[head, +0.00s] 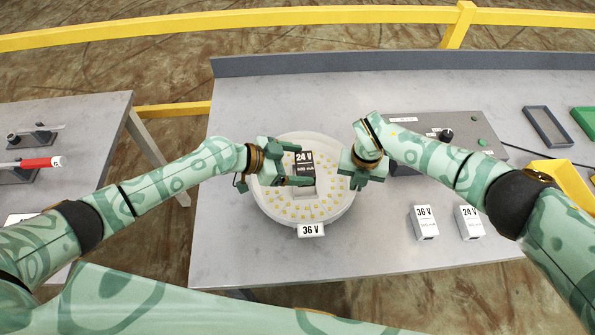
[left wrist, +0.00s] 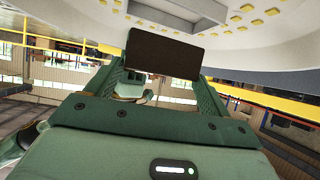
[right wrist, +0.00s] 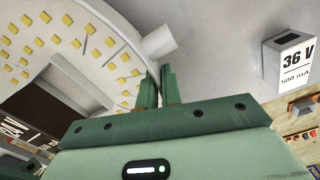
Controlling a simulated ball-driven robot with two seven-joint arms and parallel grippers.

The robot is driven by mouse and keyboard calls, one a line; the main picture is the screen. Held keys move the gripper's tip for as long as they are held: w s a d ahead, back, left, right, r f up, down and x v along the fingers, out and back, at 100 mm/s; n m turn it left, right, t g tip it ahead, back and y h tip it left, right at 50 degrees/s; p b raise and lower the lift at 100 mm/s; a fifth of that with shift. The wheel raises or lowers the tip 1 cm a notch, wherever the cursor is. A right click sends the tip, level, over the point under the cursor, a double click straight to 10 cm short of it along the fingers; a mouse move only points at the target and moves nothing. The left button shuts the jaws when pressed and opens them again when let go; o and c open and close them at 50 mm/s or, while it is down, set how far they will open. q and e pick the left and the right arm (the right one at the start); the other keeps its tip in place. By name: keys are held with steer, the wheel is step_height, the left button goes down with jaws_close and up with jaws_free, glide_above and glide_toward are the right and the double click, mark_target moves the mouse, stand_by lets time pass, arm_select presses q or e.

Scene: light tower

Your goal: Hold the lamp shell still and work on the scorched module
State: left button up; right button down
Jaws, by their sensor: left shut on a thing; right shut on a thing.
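The lamp shell (head: 268,205) is a round white dish with several yellow squares, lying on the grey bench. A 36 V plate (head: 311,230) is at its front edge. The scorched module (head: 304,158), dark with a 24 V label, is over the shell's middle. My left gripper (head: 300,166) is shut on it; the block also shows between the fingers in the left wrist view (left wrist: 163,54). The shell's recess (right wrist: 72,78) shows beside the module, which looks raised from it; how far I cannot tell. My right gripper (right wrist: 160,88) is shut on the shell's rim at the right.
A white 36 V module (head: 424,223) and a white 24 V module (head: 470,222) stand right of the shell. Behind them is a grey panel (head: 470,130) with a knob. A dark tray (head: 548,126) and a yellow bin (head: 568,185) are at the right. The bench's front left is clear.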

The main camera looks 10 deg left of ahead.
mark_target(297, 166)
arm_select(q)
step_height(297, 166, up, 6)
steer(key=shift+f, duration=0.2)
arm_select(e)
steer(key=c, duration=1.5)
jaws_free()
